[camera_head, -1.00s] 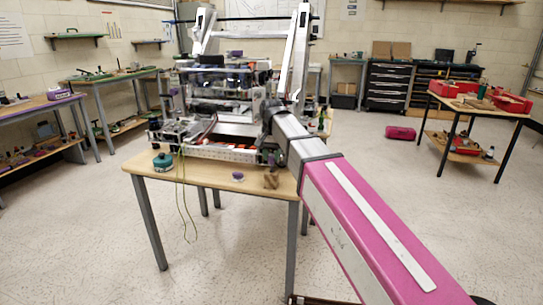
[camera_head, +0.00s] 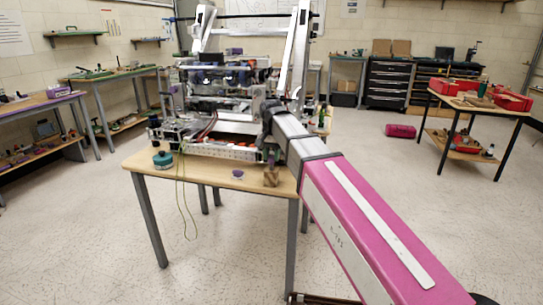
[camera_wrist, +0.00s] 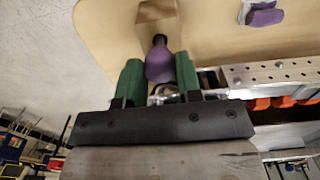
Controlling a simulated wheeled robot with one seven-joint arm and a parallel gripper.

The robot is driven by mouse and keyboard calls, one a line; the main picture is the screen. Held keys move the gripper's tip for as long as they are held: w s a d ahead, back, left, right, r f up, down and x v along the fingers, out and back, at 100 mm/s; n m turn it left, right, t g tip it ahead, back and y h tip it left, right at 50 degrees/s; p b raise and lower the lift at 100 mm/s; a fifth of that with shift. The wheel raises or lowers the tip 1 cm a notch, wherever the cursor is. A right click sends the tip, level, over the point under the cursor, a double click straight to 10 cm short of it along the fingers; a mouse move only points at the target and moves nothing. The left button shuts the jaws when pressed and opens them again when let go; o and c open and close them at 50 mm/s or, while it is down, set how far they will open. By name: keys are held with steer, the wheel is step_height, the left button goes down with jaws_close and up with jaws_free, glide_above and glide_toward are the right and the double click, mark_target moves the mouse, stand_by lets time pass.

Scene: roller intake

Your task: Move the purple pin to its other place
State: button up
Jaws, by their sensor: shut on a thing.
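The purple pin (camera_wrist: 160,66) is between the two green fingers of my gripper (camera_wrist: 159,80) in the wrist view. My gripper is shut on it. The pin's dark narrow end points toward a wooden block (camera_wrist: 157,11) on the table. I cannot tell whether that end touches the block. In the head view my gripper (camera_head: 270,157) is over the front right of the table, just above the block (camera_head: 271,179). The pin is too small to make out there.
A wooden table (camera_head: 200,176) carries a large robot frame with a perforated white rail (camera_wrist: 275,73). A purple and white piece (camera_wrist: 262,15) lies near the block. A teal round container (camera_head: 162,159) with a hanging cord sits at the left edge.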

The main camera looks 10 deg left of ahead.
mark_target(272, 167)
steer(key=shift+f, duration=1.15)
stand_by(0.5)
steer(key=o, duration=0.9)
